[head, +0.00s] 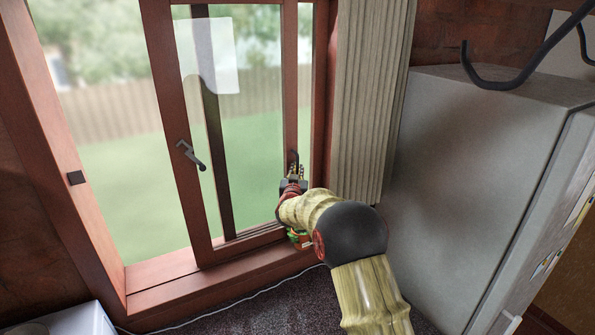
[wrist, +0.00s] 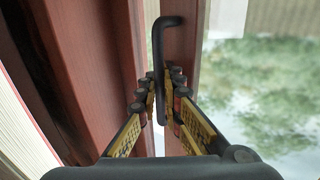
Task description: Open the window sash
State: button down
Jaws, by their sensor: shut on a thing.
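The window sash (head: 176,110) has a red-brown wooden frame around clear glass and stands upright in the window frame. A dark bent handle (wrist: 158,50) is fixed on a red-brown upright; its top also shows in the head view (head: 294,157), at the sash's right side. My gripper (head: 293,172) is at this handle. In the wrist view, my gripper (wrist: 160,98) has its fingers on both sides of the handle, shut on it. A second dark latch handle (head: 190,155) sits on the sash's left upright.
A pleated curtain (head: 368,90) hangs just right of the window. A large grey cabinet (head: 470,150) stands right of my arm, with a dark curved bar (head: 490,84) above it. A white object (head: 75,320) is at the lower left. The sill (head: 215,283) looks clear at left.

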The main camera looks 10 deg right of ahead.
dwell(0.3)
jog(key=shift+w+d+b, duration=0.25)
jog(key=shift+d+b, duration=0.05)
jog(key=shift+d, duration=0.45)
jog(key=shift+w+d+b, duration=0.3)
jog(key=shift+d+b, duration=0.05)
jog(key=shift+d, duration=0.4)
jog(key=shift+w+d+b, duration=0.25)
jog(key=shift+d+b, duration=0.05)
jog(key=shift+d, duration=0.45)
jog(key=c, duration=2)
grip_release()
jog(key=shift+s+a, duration=0.1)
jog(key=shift+a, duration=0.05)
jog(key=v, duration=1.2)
jog(key=shift+c, duration=0.2)
